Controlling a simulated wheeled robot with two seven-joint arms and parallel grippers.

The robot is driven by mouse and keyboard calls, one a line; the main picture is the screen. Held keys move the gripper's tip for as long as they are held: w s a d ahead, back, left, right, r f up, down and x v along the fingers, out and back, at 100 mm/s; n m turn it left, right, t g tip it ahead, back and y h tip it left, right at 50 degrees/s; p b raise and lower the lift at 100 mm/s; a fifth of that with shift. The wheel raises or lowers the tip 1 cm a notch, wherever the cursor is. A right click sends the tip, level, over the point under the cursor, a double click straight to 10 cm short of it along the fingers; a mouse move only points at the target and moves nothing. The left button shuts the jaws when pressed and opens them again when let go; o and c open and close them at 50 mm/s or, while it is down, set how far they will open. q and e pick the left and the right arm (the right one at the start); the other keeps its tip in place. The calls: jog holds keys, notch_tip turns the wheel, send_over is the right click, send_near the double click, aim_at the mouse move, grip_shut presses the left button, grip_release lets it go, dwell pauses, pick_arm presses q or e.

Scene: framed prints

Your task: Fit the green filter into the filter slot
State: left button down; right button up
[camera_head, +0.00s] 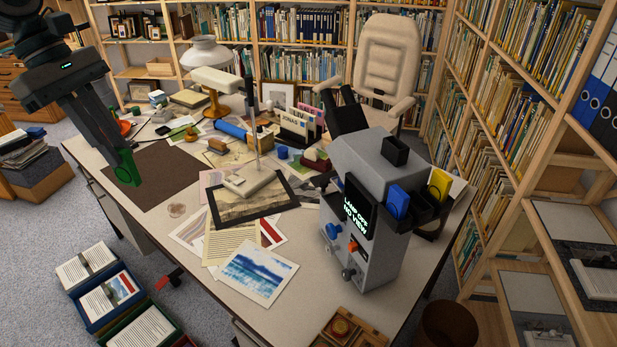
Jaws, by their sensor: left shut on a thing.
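My left gripper (122,160) is above the left part of the desk, pointing down. It is shut on the green filter (128,171), which shows as a bright green piece at its fingertips. The grey viewer (375,253) stands on the right part of the desk, apart from the gripper. Its dark screen (357,208) reads "LAMP OFF NO VIEW". A black open-topped box (396,151) sits on its top; I cannot tell whether this is the filter slot. Black holders on its right side carry a blue piece (398,201) and a yellow piece (439,184). My right gripper is out of view.
A brown mat (165,178) lies below the gripper. A wooden box (347,328) is at the front edge. A chair (385,55) and bookshelves stand behind.

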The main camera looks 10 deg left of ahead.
pick_arm(q)
jog(key=s+a+f, duration=0.3)
jog(key=f, duration=0.3)
jog(key=s+a+f+m, duration=0.1)
jog(key=s+a+f, duration=0.2)
jog(key=f, duration=0.4)
jog(key=shift+s+a, duration=0.25)
jog(key=shift+s, duration=0.3)
jog(key=shift+f+m, duration=0.1)
jog(key=shift+m, duration=0.2)
jog(key=shift+d+f, duration=0.1)
jog(key=w+d+f+m+g+y, duration=0.1)
jog(key=d+f+m+g, duration=0.1)
jog(key=d+f+m, duration=0.65)
jog(key=w+d+f+m+g+y, duration=0.1)
jog(key=w+d+m, duration=0.1)
jog(key=d, duration=0.7)
jog(key=w+d+f+m+g+y, duration=0.1)
jog(key=w+d+m+y, duration=0.1)
jog(key=d+m, duration=0.3)
jog(key=d, duration=0.4)
jog(key=shift+w+f+y, duration=0.2)
jog(key=shift+f+y, duration=0.05)
jog(key=shift+y, duration=0.05)
